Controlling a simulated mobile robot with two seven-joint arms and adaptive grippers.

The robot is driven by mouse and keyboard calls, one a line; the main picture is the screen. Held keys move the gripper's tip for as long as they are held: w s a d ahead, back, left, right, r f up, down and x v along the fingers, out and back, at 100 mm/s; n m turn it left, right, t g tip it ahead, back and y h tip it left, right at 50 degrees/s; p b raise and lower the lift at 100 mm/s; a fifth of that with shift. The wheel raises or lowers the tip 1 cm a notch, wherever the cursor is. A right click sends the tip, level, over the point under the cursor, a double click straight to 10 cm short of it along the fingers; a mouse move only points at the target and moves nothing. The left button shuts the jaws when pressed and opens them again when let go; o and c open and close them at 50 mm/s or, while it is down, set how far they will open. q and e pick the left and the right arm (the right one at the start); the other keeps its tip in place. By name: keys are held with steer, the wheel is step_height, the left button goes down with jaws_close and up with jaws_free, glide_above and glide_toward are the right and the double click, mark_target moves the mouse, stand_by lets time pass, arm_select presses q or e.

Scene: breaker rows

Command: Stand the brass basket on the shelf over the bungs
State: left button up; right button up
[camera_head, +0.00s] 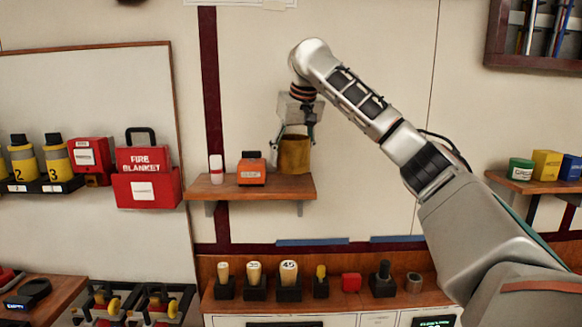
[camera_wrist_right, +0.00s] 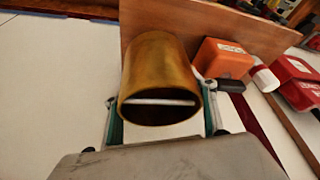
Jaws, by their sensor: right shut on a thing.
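The brass basket (camera_head: 295,155) is upright at the right end of the wooden shelf (camera_head: 215,190). Its base is at or just over the shelf top; I cannot tell if it touches. My right gripper (camera_head: 292,137) is above it, pointing down, shut on it. In the right wrist view the basket (camera_wrist_right: 158,70) shows its open mouth with a pale bar across, between my fingers, with the shelf board (camera_wrist_right: 205,22) behind its base. The bungs, pale and yellow-topped pieces in black holders (camera_head: 254,273), stand in a row below the shelf. My left gripper is not in view.
An orange box (camera_head: 251,170) and a white-and-red cylinder (camera_head: 216,168) stand on the shelf left of the basket. A red fire blanket case (camera_head: 146,185) hangs further left. Another shelf (camera_head: 530,184) with small containers is at the right.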

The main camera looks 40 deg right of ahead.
mark_target(291, 167)
step_height(291, 167, down, 3)
steer(key=shift+f, duration=0.15)
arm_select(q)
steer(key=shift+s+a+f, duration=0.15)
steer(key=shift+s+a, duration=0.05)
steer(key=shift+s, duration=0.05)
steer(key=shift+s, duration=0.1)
arm_select(e)
steer(key=shift+f, duration=0.15)
steer(key=o, duration=1.3)
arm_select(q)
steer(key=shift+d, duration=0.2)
